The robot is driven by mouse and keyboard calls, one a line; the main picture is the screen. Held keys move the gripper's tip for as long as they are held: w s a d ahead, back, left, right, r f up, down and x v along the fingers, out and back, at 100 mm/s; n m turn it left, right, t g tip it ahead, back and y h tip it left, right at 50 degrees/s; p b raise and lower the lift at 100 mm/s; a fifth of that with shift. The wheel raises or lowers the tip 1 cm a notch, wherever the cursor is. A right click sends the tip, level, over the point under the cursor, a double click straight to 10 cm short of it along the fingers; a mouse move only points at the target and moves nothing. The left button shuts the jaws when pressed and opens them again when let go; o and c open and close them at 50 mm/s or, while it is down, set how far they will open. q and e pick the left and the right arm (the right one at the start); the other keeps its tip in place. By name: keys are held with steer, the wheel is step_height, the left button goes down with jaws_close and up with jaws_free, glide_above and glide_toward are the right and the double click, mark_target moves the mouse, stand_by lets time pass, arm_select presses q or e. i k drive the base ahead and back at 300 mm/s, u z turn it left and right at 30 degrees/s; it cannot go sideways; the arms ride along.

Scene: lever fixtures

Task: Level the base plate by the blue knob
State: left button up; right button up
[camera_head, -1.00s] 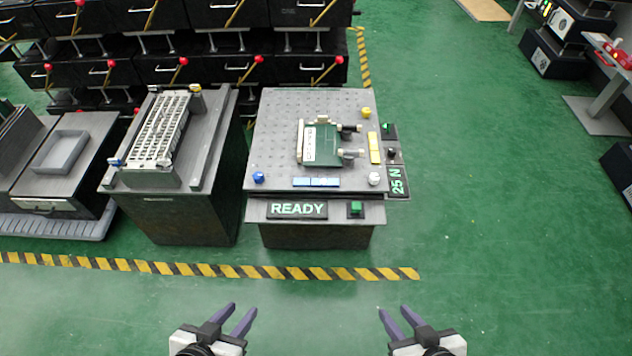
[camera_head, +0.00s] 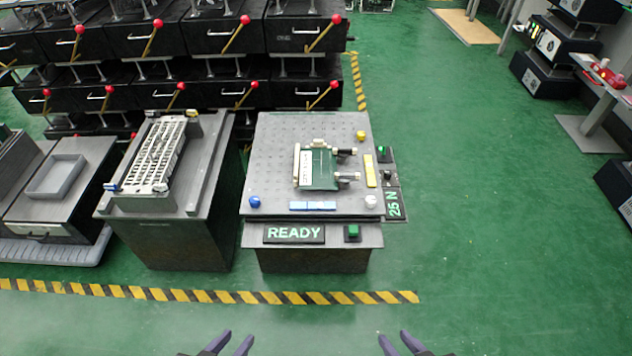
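The grey perforated base plate (camera_head: 275,170) lies on top of a dark pedestal in the middle of the view. The blue knob (camera_head: 254,202) is at its near left corner. A yellow knob (camera_head: 361,136) is at the far right corner and a white knob (camera_head: 370,202) at the near right corner. A light blue bar (camera_head: 312,206) lies along the near edge and a yellow bar (camera_head: 370,171) along the right edge. My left gripper (camera_head: 235,342) and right gripper (camera_head: 396,342) are at the bottom edge, fingers apart and empty, well short of the plate.
A green board with connectors (camera_head: 319,169) sits on the plate. A READY sign (camera_head: 294,233) and green button (camera_head: 352,232) are on the front ledge; a display (camera_head: 393,204) reads 25 N or 26 N. Another pedestal with a slotted rack (camera_head: 157,155) stands left. Green floor is clear in front and right.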

mark_target(255, 201)
steer(key=z, duration=0.1)
steer(key=k, duration=0.45)
steer(key=u, duration=1.15)
steer(key=i, duration=1.25)
steer(key=z, duration=0.5)
